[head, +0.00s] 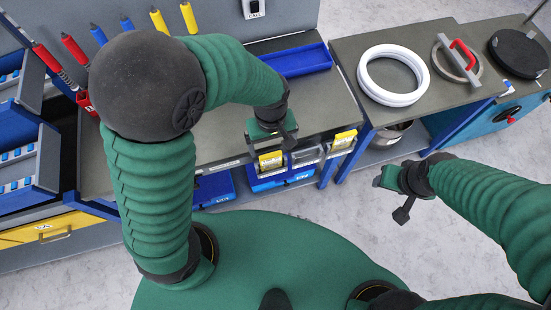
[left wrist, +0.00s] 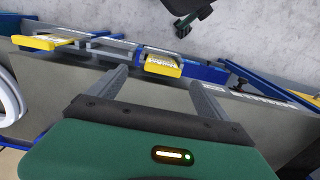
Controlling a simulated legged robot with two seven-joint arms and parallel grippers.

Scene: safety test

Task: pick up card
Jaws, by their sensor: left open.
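Two yellow cards show in holders along the bench's front edge in the head view: one card (head: 270,160) just below my left gripper (head: 270,138), the other card (head: 344,140) further right. In the left wrist view a yellow card (left wrist: 163,65) lies just beyond the open fingertips of my left gripper (left wrist: 158,77), roughly between them and apart from the fingers. The other card (left wrist: 38,42) is at the upper left there. My left gripper is open and empty. My right gripper (head: 390,196) hangs over the floor, away from the cards; its opening is unclear.
A grey holder (head: 307,156) sits between the cards. A blue tray (head: 296,62) lies at the back of the bench. White rings (head: 393,75) and a red-handled disc (head: 462,56) rest on the right-hand table. Blue bins (head: 268,180) stand below the bench edge. The bench's middle is clear.

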